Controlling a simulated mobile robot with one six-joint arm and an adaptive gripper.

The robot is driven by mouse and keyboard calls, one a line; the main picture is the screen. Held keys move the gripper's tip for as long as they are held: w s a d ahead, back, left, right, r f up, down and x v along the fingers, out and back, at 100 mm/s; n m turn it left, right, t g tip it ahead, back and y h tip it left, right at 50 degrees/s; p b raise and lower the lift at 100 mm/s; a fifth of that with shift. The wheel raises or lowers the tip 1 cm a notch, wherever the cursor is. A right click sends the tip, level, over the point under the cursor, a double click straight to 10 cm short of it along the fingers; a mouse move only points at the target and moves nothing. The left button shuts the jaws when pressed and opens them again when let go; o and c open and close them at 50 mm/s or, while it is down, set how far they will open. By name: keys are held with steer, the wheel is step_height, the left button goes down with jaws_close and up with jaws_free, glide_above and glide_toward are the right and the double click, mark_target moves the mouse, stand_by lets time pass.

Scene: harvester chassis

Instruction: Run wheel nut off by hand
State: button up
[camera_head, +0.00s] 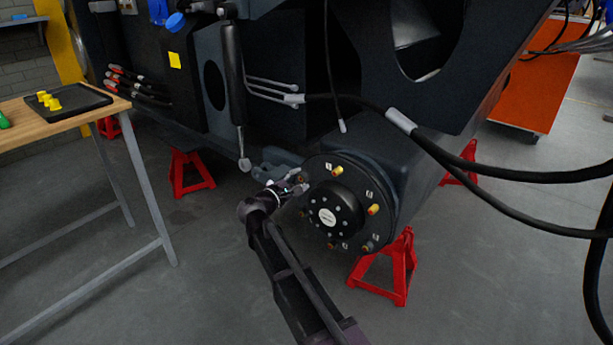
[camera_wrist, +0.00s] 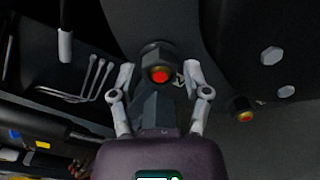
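The round black wheel hub (camera_head: 334,208) faces me in the head view, with numbered studs around its rim. Some studs have yellow or orange ends. My gripper (camera_head: 299,187) is at the hub's upper left edge. In the wrist view my gripper (camera_wrist: 160,70) has one pale finger on each side of a dark nut or stud (camera_wrist: 157,55) with a red-orange tip. A small gap seems to show on each side, so the fingers look open around it. Another stud with an orange tip (camera_wrist: 245,115) is to the right. The threads are hidden.
A red jack stand (camera_head: 385,268) is below the hub. Black hoses (camera_head: 480,172) cross the right side. A hydraulic cylinder (camera_head: 233,85) hangs above left. A wooden table (camera_head: 75,122) with a black tray (camera_head: 93,103) of yellow parts stands left. The floor between is clear.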

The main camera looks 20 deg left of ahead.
jaws_close()
steer(key=shift+s, duration=0.1)
steer(key=shift+n, duration=0.3)
steer(key=n, duration=0.5)
steer(key=shift+s, duration=0.1)
steer(key=n, duration=0.9)
steer(key=shift+s, duration=0.1)
steer(key=n, duration=0.3)
steer(key=shift+a+f+n, duration=0.1)
steer(key=shift+n, duration=0.2)
steer(key=n, duration=0.3)
steer(key=shift+n, duration=2.1)
